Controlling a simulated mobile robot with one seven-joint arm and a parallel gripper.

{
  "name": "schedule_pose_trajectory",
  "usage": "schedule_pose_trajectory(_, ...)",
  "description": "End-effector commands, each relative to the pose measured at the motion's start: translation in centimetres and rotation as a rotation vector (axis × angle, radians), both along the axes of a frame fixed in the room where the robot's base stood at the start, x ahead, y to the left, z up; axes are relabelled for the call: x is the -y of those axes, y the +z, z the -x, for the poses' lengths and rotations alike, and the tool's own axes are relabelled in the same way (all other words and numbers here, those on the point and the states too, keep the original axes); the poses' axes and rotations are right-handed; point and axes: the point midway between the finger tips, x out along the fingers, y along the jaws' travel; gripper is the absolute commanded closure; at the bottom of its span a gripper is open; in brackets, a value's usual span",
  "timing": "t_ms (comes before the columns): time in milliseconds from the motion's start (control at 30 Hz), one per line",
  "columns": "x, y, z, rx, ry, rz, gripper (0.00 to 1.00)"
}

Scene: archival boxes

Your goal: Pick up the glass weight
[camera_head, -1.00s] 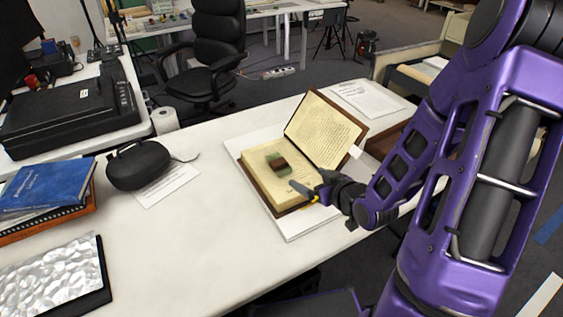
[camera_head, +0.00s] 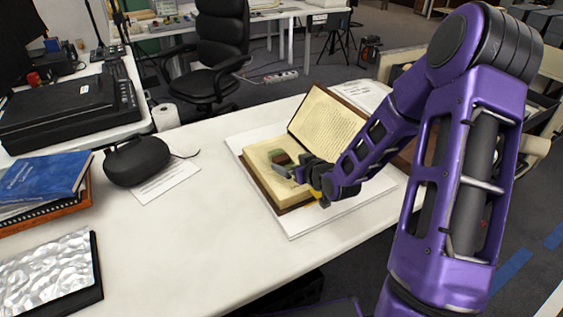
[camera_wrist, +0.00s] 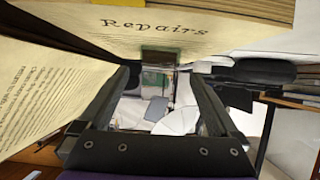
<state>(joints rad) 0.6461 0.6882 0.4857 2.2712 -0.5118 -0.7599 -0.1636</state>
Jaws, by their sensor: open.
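The glass weight (camera_head: 280,157), a small block with green and dark red parts, lies on the left page of an open book (camera_head: 262,155). In the wrist view the weight (camera_wrist: 160,54) shows as a dark olive-brown block beside the printed word "Repairs", ahead of the fingers. My gripper (camera_head: 291,169) is low over the page, close to the weight at its near right side. In the wrist view my gripper (camera_wrist: 163,75) has its two fingers spread wide, with the weight in line with the gap. Whether a finger touches the weight I cannot tell.
The book rests on a white board (camera_head: 295,222) on a white table (camera_head: 200,245), its right half raised. A black case (camera_head: 137,162), a paper sheet, blue and orange books (camera_head: 45,180) and a silvery textured panel (camera_head: 48,270) lie left. The table's middle is clear.

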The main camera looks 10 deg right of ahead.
Motion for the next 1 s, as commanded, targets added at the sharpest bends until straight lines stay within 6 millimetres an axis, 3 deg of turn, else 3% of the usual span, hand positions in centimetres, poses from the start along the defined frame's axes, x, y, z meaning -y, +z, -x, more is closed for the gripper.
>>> schedule_pose_trajectory(300, -1.2, -1.8, -3.9, 0.000, 0.001, 0.000, 0.02)
schedule_pose_trajectory(600, -1.3, -1.9, -4.3, 0.000, 0.000, 0.000, 0.02)
schedule_pose_trajectory(1000, -1.2, -1.9, -4.3, 0.000, 0.000, 0.000, 0.74)
